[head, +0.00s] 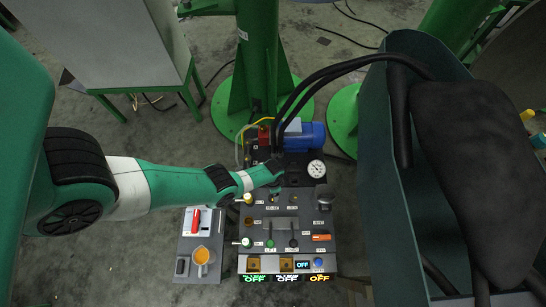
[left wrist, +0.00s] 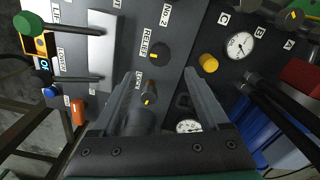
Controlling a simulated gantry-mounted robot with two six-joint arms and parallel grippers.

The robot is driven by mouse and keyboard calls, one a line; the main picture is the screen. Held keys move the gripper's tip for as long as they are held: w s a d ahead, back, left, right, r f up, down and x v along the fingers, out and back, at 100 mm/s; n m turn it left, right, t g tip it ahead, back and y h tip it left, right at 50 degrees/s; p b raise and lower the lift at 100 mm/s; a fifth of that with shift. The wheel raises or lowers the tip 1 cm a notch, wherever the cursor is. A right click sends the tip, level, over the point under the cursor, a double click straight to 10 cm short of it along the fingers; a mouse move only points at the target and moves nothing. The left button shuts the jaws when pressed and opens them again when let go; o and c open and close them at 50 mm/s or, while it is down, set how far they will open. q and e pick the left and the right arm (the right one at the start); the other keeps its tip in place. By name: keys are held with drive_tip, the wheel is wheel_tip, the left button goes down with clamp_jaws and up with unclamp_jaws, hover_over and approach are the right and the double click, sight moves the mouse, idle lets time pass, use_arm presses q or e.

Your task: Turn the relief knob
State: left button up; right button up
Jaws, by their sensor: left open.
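The relief knob (left wrist: 160,54) is black with a yellow mark, beside a RELIEF label on the dark panel in the left wrist view. My left gripper (left wrist: 160,64) is open and empty, its two fingers spread to either side of the knob in that view. I cannot tell whether they touch it. A second black knob with a yellow mark (left wrist: 149,93) lies between the fingers, nearer the gripper's base. In the head view my left gripper (head: 274,184) is over the upper part of the control panel (head: 318,222) and hides part of it. My right gripper is not seen.
A yellow knob (left wrist: 208,62) is close to the right finger in the wrist view. A gauge (head: 316,168), a blue motor (head: 312,137) and black hoses (head: 310,80) are around the panel's top.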

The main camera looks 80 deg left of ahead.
sight(272, 198)
use_arm(q)
wheel_tip(272, 198, down, 9)
drive_tip(key=b, duration=0.7)
drive_tip(key=shift+r, duration=0.1)
drive_tip(key=shift+c, duration=0.3)
clamp_jaws()
drive_tip(key=shift+n, duration=0.8)
